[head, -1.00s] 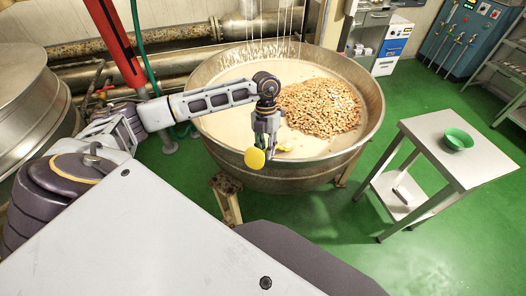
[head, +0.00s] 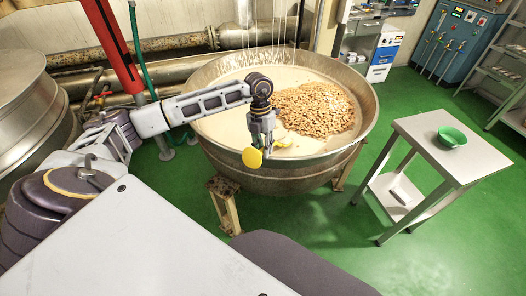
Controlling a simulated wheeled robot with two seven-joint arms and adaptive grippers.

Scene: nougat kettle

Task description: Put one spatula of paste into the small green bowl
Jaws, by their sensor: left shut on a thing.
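My left gripper (head: 262,138) is over the near side of the big kettle (head: 290,180), pointing down. It is shut on a yellow spatula (head: 252,158); its rounded yellow end shows below the fingers, in front of the kettle's near rim. A smaller yellow part shows just right of the fingers over the paste. I cannot tell whether paste is on the spatula. Pale paste (head: 222,128) fills the kettle, with a heap of nuts (head: 315,110) on its right side. The small green bowl (head: 452,137) stands on the steel table to the right. My right gripper is not in view.
The steel table (head: 425,130) has a lower shelf with a small dark-and-light object (head: 400,196) on it. Green floor (head: 330,215) lies open between kettle and table. A red post (head: 112,45) and pipes stand behind my left arm.

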